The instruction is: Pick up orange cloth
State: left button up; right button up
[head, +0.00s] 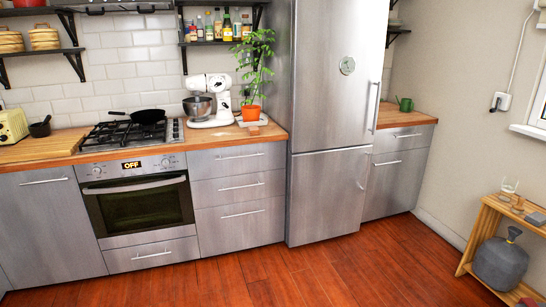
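A small orange patch (528,302) shows at the bottom right edge of the head view, low by the wooden side table. It is cut off by the frame, and I cannot tell whether it is the orange cloth. No other orange cloth is visible on the counters or the floor. Neither of my grippers is in view.
Steel drawers (240,190), an oven (140,205) and a fridge (330,120) line the wall. The red wood floor (340,275) is clear.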

aim_at(253, 131)
jog(key=i, duration=2.65)
jog(key=i+l+u, duration=0.1)
jog(key=i, duration=1.2)
